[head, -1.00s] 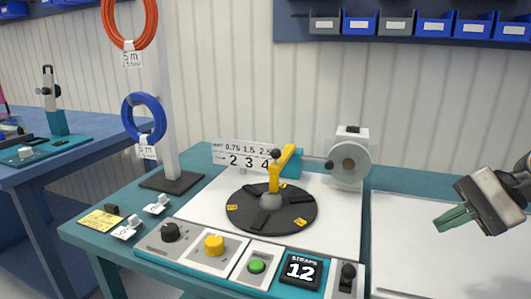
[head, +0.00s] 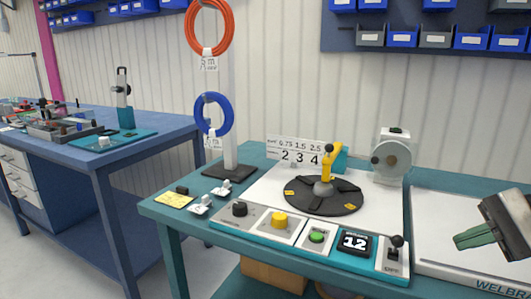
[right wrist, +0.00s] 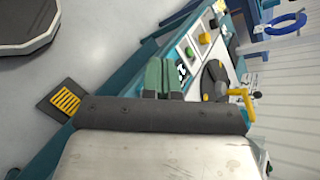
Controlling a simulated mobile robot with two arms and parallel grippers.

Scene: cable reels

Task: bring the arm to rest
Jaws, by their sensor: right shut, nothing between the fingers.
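My right gripper (head: 474,239) is at the right edge of the head view, with green fingers pointing left. It is shut and empty, above the white mat at the right part of the teal bench (head: 160,212). It is apart from the switch panel and the black turntable (head: 345,205). In the right wrist view its green fingers (right wrist: 161,76) are together, with the bench behind them. My left gripper is not in view.
An orange cable ring (head: 190,30) and a blue cable ring (head: 228,118) hang on a white post. A grey reel unit (head: 392,140) stands behind the turntable. A toggle switch (head: 394,254) stands at the front right. A blue bench (head: 75,140) is at the left.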

